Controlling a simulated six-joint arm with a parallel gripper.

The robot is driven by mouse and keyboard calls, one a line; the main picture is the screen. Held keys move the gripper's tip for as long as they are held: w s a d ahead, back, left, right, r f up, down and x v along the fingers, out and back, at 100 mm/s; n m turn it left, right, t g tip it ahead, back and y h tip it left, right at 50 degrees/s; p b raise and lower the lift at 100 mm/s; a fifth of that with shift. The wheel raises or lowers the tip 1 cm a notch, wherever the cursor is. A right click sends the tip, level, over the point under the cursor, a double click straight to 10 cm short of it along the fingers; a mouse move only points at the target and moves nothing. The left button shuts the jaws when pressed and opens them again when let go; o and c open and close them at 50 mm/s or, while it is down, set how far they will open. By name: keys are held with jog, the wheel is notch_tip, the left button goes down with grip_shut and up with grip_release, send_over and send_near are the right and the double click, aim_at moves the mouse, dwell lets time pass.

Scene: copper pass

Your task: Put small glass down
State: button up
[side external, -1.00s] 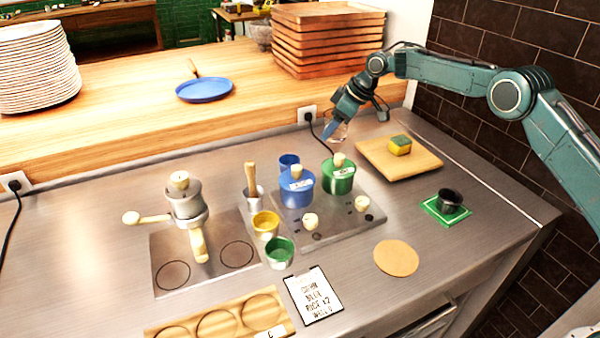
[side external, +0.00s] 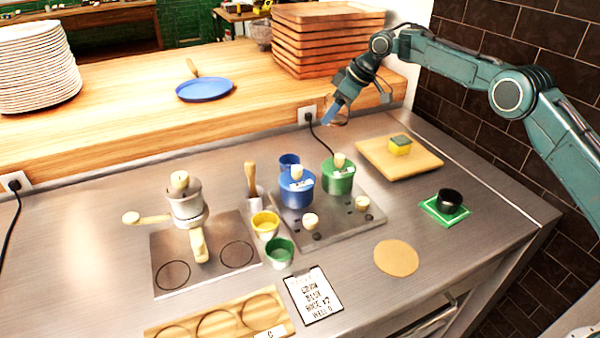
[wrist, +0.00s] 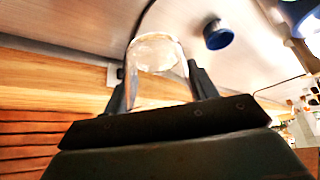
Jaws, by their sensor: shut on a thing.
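The small glass (wrist: 158,55) is clear and sits between the two fingers of my gripper (wrist: 160,85) in the wrist view. My gripper is shut on it. In the side view my gripper (side external: 331,117) is in the air near the wall socket at the back of the steel counter, left of the cutting board. The glass shows there only faintly at the fingertips, and its exact tilt is hard to tell. It is held clear of the counter.
Below my gripper stand a green pot (side external: 338,178), a blue pot (side external: 297,190) and a small blue cup (side external: 289,161). A cutting board (side external: 427,166) with a sponge (side external: 400,146) lies to the right. A black bowl (side external: 449,198) rests on a green mat (side external: 432,212). Stacked wooden trays (side external: 325,50) stand behind.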

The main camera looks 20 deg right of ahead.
aim_at(344, 113)
jog(key=shift+s+r, duration=0.15)
jog(key=shift+s+r+m, duration=0.1)
jog(key=shift+s+m, duration=0.45)
jog(key=shift+m, duration=0.05)
jog(key=shift+s+d+m+t+h, duration=0.25)
jog(key=shift+s+m+t+h, duration=0.25)
jog(key=shift+s, duration=0.35)
jog(key=s+d+f+m+h, duration=0.1)
jog(key=s+d+m, duration=0.1)
jog(key=s, duration=0.6)
jog(key=s+d+f+m+h, duration=0.1)
jog(key=s+d, duration=0.3)
jog(key=s, duration=0.4)
jog(key=s+d+f+m+h, duration=0.1)
jog(key=s+d+f+m, duration=0.1)
jog(key=s, duration=0.7)
jog(key=shift+d+f+m+t, duration=0.15)
jog(key=shift+d+m+t, duration=0.35)
jog(key=shift+m, duration=0.4)
jog(key=shift+w, duration=0.15)
